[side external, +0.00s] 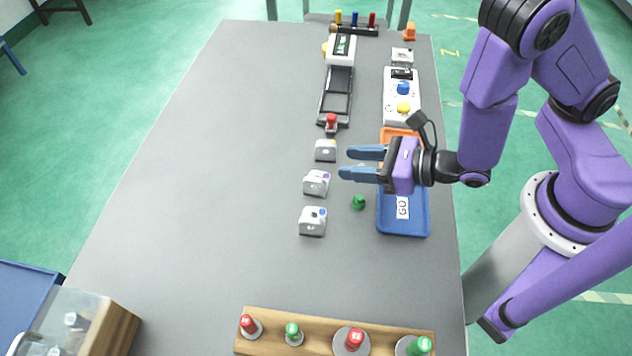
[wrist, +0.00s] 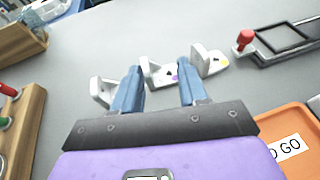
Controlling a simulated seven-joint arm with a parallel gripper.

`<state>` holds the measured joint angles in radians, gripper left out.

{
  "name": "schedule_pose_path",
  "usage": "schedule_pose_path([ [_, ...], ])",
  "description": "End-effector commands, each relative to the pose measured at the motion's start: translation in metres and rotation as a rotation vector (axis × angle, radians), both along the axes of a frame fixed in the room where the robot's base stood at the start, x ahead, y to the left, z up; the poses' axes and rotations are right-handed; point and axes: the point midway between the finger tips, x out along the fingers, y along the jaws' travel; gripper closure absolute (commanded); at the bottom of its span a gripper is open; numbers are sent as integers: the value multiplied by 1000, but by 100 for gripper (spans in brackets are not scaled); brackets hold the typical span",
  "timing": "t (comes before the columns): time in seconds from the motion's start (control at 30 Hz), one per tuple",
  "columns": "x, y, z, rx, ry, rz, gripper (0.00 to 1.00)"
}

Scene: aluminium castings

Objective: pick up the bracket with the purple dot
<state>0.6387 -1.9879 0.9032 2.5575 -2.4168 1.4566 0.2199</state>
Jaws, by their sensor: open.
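The bracket with the purple dot (side external: 316,183) is a small light-grey casting on the grey table, the middle one of three in a row. In the wrist view this bracket (wrist: 160,74) shows between and beyond my fingers. My gripper (side external: 345,163) is open and empty, to the right of the row in the side view, with its blue fingers pointing at the brackets. A bracket with a yellow dot (side external: 326,150) stands behind the purple-dot one and a bracket with a blue dot (side external: 313,221) in front. My left finger partly covers the left bracket (wrist: 103,91) in the wrist view.
A green knob-like piece (side external: 358,202) lies near the blue tray (side external: 405,228) labelled GO. An orange tray (side external: 389,132) is partly behind my gripper. A black fixture with a red knob (side external: 331,122) stands behind the row.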

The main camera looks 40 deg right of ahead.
Motion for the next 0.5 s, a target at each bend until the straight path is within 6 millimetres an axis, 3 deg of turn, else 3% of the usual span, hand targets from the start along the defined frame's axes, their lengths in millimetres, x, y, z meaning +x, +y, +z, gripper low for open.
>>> schedule_pose_path([
  [0.17, -16, 11, -17, -24, 35, 111, 57],
  [0.5, -5, 23, -25, -24, 37, 121, 57],
])
